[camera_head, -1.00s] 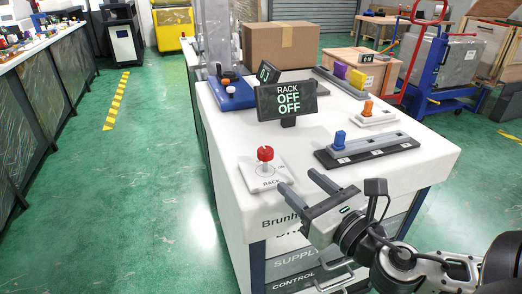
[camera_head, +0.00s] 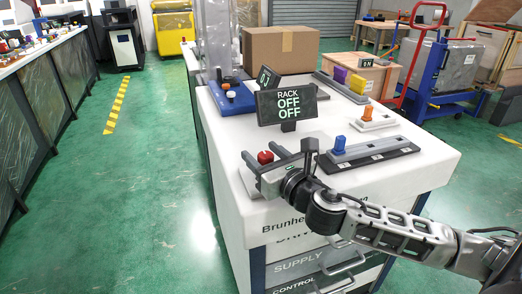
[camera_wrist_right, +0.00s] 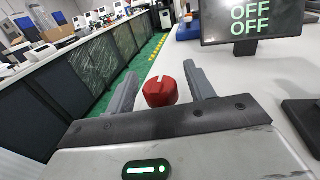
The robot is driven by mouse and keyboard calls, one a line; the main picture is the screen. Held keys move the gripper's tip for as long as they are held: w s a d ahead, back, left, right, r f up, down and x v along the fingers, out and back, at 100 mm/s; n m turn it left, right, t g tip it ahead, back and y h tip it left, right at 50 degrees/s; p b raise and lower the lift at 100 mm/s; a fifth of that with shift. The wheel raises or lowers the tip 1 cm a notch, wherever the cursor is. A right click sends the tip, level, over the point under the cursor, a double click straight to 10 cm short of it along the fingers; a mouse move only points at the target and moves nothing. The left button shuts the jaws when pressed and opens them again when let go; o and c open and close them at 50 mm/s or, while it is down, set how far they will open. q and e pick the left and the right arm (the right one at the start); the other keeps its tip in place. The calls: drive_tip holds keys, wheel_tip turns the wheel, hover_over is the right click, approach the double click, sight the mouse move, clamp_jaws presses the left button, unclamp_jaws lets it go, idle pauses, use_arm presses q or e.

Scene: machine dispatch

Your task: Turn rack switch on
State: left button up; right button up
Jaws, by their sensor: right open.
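The red rack switch knob (camera_head: 265,157) sits on its white plate at the near left corner of the white bench top. My right gripper (camera_head: 262,159) is open at the knob, with one finger on each side of it. In the right wrist view the red knob (camera_wrist_right: 160,92) shows between the two grey fingers (camera_wrist_right: 163,88), with gaps on both sides; I cannot tell whether either touches it. The small black display (camera_head: 287,103) reads RACK OFF OFF. My left gripper is not in view.
A blue knob on a dark strip (camera_head: 368,153) lies right of my right gripper. An orange knob on a white plate (camera_head: 367,119), a blue box with knobs (camera_head: 230,98) and a cardboard box (camera_head: 281,45) stand farther back. Green floor is clear at left.

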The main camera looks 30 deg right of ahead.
drive_tip(key=shift+w, duration=0.55)
